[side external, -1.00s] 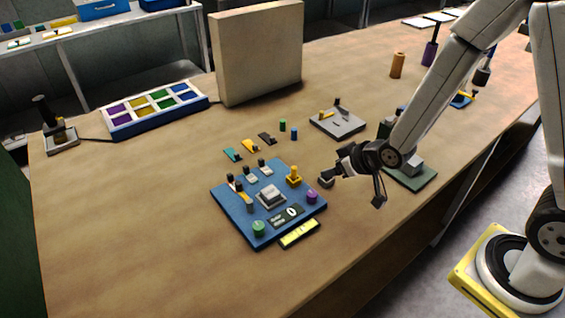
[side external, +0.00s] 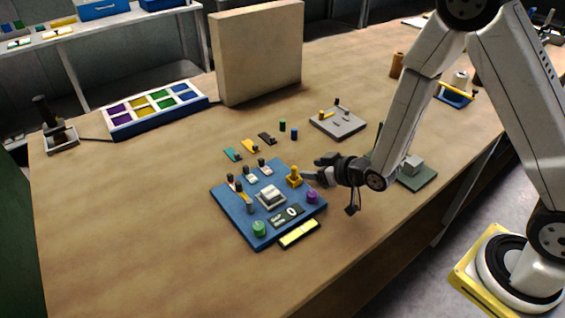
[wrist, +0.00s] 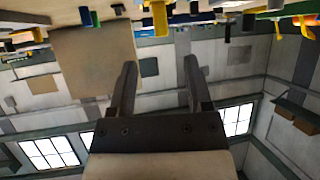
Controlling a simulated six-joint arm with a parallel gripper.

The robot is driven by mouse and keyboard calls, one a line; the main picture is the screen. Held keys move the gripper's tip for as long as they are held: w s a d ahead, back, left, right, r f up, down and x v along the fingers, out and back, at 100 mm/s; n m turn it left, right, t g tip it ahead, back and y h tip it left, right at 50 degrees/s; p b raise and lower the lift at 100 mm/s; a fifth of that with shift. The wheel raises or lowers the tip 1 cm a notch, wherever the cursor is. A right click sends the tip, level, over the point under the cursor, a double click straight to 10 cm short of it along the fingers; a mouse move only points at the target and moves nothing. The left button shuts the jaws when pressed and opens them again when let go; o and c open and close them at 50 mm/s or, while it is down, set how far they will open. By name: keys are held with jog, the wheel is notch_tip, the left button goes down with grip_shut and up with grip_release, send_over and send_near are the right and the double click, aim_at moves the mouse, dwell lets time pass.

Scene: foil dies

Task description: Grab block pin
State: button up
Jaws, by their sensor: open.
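A yellow pin (side external: 294,176) stands at the right back corner of the blue board (side external: 225,205); I cannot tell for sure whether it is the block pin. My gripper (side external: 313,168) is just right of this pin, lying level and pointing left toward it. In the wrist view my gripper (wrist: 160,68) is open with nothing between its fingers. A yellow part (wrist: 160,15) hangs from the top edge of that upside-down view, beyond the fingers and roughly between them.
The board carries a grey block (side external: 270,195), a green knob (side external: 259,229), a purple knob (side external: 312,197) and several dark-topped pins. A grey plate (side external: 338,122) with small pins lies behind my gripper. A beige panel (side external: 258,52) stands at the back. The front left table is clear.

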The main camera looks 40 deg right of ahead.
aim_at(295, 168)
jog(key=shift+w+a+f, duration=0.1)
jog(key=shift+w+f, duration=0.15)
jog(key=shift+w, duration=0.25)
jog(key=shift+x, duration=2.55)
grip_shut()
